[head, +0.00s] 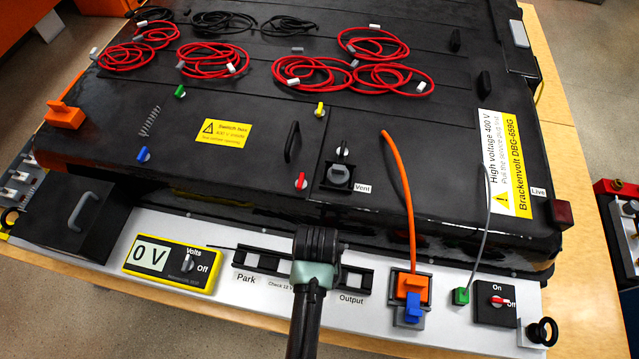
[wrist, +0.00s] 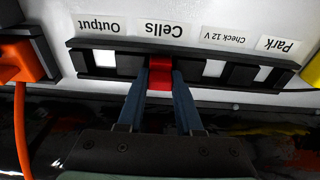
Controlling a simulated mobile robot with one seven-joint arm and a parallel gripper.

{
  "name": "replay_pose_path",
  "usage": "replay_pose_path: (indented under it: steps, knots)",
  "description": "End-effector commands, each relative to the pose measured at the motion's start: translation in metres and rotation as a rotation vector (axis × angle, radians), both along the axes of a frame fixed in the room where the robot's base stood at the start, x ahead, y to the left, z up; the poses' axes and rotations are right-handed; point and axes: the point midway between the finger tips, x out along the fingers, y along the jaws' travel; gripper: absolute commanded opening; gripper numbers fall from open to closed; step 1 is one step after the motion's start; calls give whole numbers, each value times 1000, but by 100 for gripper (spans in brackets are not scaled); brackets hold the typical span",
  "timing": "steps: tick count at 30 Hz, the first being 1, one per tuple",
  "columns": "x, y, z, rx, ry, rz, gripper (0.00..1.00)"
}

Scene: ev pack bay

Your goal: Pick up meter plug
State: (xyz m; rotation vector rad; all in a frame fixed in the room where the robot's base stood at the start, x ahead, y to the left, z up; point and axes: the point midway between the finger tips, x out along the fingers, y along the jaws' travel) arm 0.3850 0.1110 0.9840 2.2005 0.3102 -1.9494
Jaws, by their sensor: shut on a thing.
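The meter plug, a small red block (wrist: 160,73), sits in the black slotted rack (wrist: 109,60) under the Cells label in the wrist view. My gripper (wrist: 161,85) has its two blue-grey fingers shut on the plug from both sides. The plug appears to be still in or right at the slot; its lower end is hidden. In the head view my gripper (head: 317,245) comes down over the middle of the rack (head: 262,262), between Park and Output, and hides the plug. The yellow meter (head: 172,264) reads 0 V, and a thin dark lead runs from it toward the rack.
An orange connector (head: 411,288) with a thick orange cable stands right of the rack. Further right are a green plug (head: 461,296) and an On/Off switch (head: 495,302). The black battery pack (head: 250,165) rises behind, bearing red cable coils (head: 390,78) and coloured clips.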

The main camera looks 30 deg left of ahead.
Motion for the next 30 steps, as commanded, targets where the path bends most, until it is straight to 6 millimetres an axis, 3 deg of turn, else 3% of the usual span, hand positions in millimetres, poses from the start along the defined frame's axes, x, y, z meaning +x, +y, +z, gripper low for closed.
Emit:
replay_pose_path:
  steps: [8, 22, 30]
  knots:
    - [1, 0, 13, 1, -4, 0, 0]
    - [1, 0, 93, 1, -4, 0, 0]
    - [0, 2, 104, 0, 1, 1, 0]
